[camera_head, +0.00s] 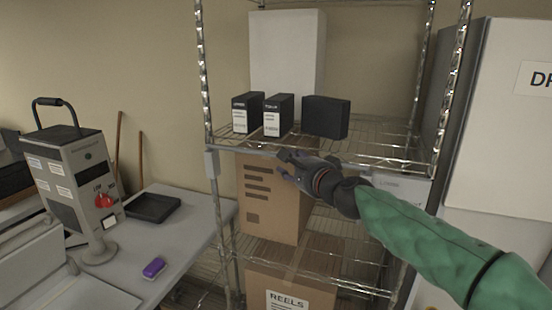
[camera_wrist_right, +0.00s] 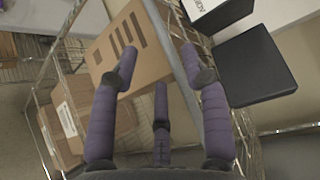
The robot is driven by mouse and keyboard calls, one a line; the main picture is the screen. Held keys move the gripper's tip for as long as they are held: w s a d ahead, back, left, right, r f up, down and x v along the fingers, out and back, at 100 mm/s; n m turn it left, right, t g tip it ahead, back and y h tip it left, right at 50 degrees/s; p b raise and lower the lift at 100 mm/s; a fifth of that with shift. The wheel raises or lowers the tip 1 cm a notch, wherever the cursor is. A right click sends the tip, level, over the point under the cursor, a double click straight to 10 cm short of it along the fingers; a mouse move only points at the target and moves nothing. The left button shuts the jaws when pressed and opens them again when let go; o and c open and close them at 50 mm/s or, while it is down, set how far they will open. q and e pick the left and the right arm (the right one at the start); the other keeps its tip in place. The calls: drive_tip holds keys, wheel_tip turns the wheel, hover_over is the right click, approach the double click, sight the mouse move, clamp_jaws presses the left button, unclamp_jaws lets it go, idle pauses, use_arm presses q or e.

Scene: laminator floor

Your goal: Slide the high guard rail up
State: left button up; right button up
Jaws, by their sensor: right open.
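The high guard rail (camera_head: 240,149) is a thin grey bar along the front of the upper wire shelf, level with the shelf's front edge. In the right wrist view the rail (camera_wrist_right: 178,50) runs as a grey strip between the spread fingertips. My right gripper (camera_head: 284,164) comes in from the right and is open at the rail, just left of its middle. Its purple-grey fingers (camera_wrist_right: 160,62) are apart and hold nothing; I cannot tell whether they touch the rail. The gripper and forearm hide part of the rail. My left gripper is not in view.
Black boxes (camera_head: 326,117) and a tall white box (camera_head: 287,50) stand on the upper shelf. A cardboard box (camera_head: 263,205) sits below, behind my gripper. A table (camera_head: 190,225) with a grey machine (camera_head: 75,185) stands left; a pale cabinet (camera_head: 505,130) stands right.

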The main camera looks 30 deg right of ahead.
drive_tip(key=w, duration=0.2)
drive_tip(key=w+f, duration=0.1)
drive_tip(key=w, duration=0.5)
drive_tip(key=shift+w+d+f, duration=0.1)
drive_tip(key=shift+d+f, duration=0.05)
drive_tip(key=shift+d, duration=0.15)
clamp_jaws()
